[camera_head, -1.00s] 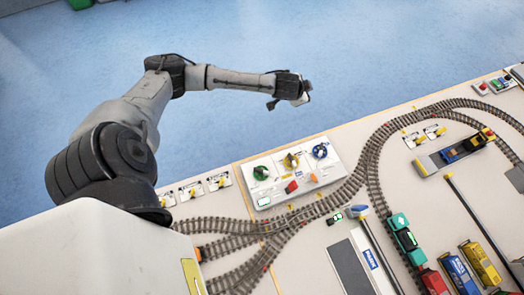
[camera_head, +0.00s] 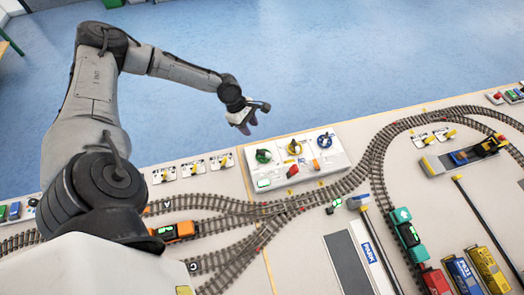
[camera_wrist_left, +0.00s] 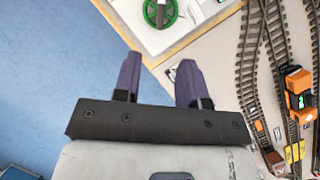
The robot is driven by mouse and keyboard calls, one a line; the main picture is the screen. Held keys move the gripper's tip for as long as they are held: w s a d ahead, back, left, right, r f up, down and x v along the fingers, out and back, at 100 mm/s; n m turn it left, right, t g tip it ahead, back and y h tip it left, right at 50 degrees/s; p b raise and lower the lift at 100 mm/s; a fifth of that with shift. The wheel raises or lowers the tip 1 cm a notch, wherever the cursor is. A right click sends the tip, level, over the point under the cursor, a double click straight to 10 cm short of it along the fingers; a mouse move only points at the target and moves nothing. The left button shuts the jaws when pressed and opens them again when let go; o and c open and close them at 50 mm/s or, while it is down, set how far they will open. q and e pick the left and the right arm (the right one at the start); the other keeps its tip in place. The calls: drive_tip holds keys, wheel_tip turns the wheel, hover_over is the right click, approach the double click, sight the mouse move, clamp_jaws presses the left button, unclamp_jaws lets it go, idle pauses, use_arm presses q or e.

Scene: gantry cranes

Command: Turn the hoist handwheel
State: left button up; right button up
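A white control panel (camera_head: 277,173) on the layout table carries a green handwheel (camera_head: 263,156), a yellow handwheel (camera_head: 294,147) and a blue handwheel (camera_head: 325,140). I cannot read which one is labelled hoist. My left gripper (camera_head: 243,124) hangs beyond the table's far edge, up and left of the green wheel, touching nothing. In the left wrist view its two purple fingers (camera_wrist_left: 159,66) are apart with nothing between them. The green wheel (camera_wrist_left: 160,12) shows at the top of that view, ahead of the fingertips and partly cut off. My right gripper is not in view.
Railway tracks (camera_head: 240,208) curve in front of the panel. An orange locomotive (camera_head: 175,231) stands on the left track. Small yellow levers (camera_head: 193,168) line the table's far edge left of the panel. Several wagons (camera_head: 462,273) are at the right. Open blue floor lies beyond the table.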

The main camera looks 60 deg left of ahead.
sight(263, 152)
use_arm(q)
drive_tip(key=shift+n, duration=0.7)
drive_tip(key=b+x, duration=0.1)
drive_tip(key=x, duration=1.1)
drive_tip(key=shift+d+f+b, duration=0.15)
drive_tip(key=shift+f+b, duration=0.2)
drive_tip(key=shift+w+d+f, duration=0.15)
drive_tip(key=shift+d+f, duration=0.05)
drive_tip(key=shift+f, duration=0.35)
drive_tip(key=shift+c, duration=0.3)
clamp_jaws()
